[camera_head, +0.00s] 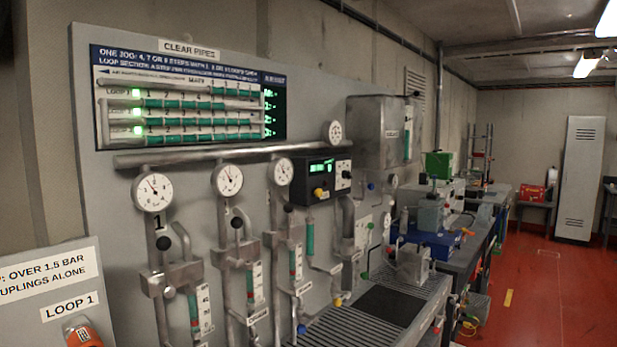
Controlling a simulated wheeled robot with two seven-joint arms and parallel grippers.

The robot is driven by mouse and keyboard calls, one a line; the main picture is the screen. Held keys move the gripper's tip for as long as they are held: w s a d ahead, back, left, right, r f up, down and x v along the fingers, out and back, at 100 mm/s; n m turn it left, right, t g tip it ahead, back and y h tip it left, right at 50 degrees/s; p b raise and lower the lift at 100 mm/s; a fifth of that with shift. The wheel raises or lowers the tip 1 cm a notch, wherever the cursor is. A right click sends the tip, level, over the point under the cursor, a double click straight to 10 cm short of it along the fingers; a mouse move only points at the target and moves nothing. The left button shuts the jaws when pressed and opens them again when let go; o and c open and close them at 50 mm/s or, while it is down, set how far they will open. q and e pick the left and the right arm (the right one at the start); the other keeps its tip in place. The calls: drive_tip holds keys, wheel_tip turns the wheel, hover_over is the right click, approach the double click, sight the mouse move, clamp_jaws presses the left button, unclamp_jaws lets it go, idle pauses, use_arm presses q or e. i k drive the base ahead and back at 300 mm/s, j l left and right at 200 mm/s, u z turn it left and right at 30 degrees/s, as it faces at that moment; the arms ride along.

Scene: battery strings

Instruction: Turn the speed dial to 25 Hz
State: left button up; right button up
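A black control box (316,180) is fixed to the grey panel right of the gauges. It has a lit green display (321,167), too small to read with certainty. A yellow knob (319,193) sits below the display. A pale plate with small dark knobs (343,175) is at the box's right side. I cannot tell which of these knobs is the speed dial, or where any of them points. Neither of my grippers is in view, and nothing is touching the box.
Several round gauges (152,192) and vertical pipes line the grey panel (120,250). A slatted bench (350,325) runs below. A sign reading LOOP 1 (69,306) and an orange-and-silver fitting (82,332) are at lower left. The red floor (545,290) at right is open.

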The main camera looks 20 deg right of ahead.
sight(345, 175)
drive_tip(key=i+l+u, duration=0.2)
drive_tip(key=l, duration=0.2)
drive_tip(key=i+l+u, duration=0.2)
drive_tip(key=l, duration=0.25)
drive_tip(key=l+u, duration=0.2)
drive_tip(key=l, duration=0.2)
drive_tip(key=l+u, duration=0.25)
drive_tip(key=l, duration=0.2)
